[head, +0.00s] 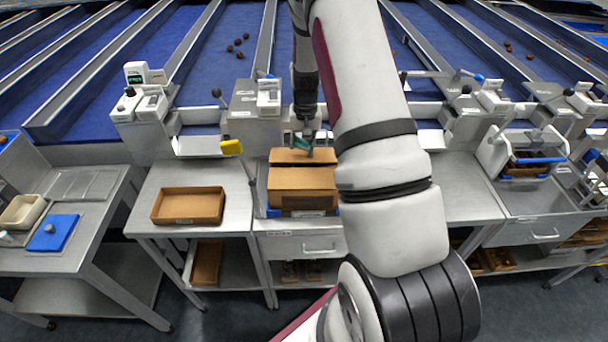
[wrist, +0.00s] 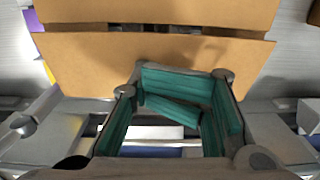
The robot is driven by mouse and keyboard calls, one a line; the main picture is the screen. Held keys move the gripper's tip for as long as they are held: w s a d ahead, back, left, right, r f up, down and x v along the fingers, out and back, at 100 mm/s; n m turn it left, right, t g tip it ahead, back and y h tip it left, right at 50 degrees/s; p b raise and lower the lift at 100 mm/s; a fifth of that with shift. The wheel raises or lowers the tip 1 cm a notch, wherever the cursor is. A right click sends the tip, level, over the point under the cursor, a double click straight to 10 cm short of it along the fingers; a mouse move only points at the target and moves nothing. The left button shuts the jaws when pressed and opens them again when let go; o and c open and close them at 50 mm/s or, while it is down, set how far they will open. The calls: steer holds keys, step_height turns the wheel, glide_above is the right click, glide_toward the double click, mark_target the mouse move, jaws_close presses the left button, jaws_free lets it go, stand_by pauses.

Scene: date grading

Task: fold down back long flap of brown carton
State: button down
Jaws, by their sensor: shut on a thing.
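The brown carton (head: 300,200) stands on the middle bench in the head view. Its front top panel (head: 302,178) lies over the box, and the back long flap (head: 290,156) is behind it, with a narrow slotted gap between them. In the wrist view, the back long flap (wrist: 95,62) spans the upper part, beside the front panel (wrist: 160,10). My gripper (head: 304,142) is at the carton's back side. Its teal pads (wrist: 185,95) overlap the flap's outer edge and are shut on it. The exact contact is partly hidden by the fingers.
An open, empty brown tray (head: 188,205) sits on the bench to the left. A yellow paddle (head: 230,147) stands left of the carton. Grey machines, including a scale (head: 268,97), line the bench's back, before blue conveyor lanes. My arm hides the area right of the carton.

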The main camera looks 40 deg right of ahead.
steer(key=shift+f, duration=0.5)
step_height(320, 180, up, 11)
steer(key=shift+p, duration=0.4)
stand_by(0.4)
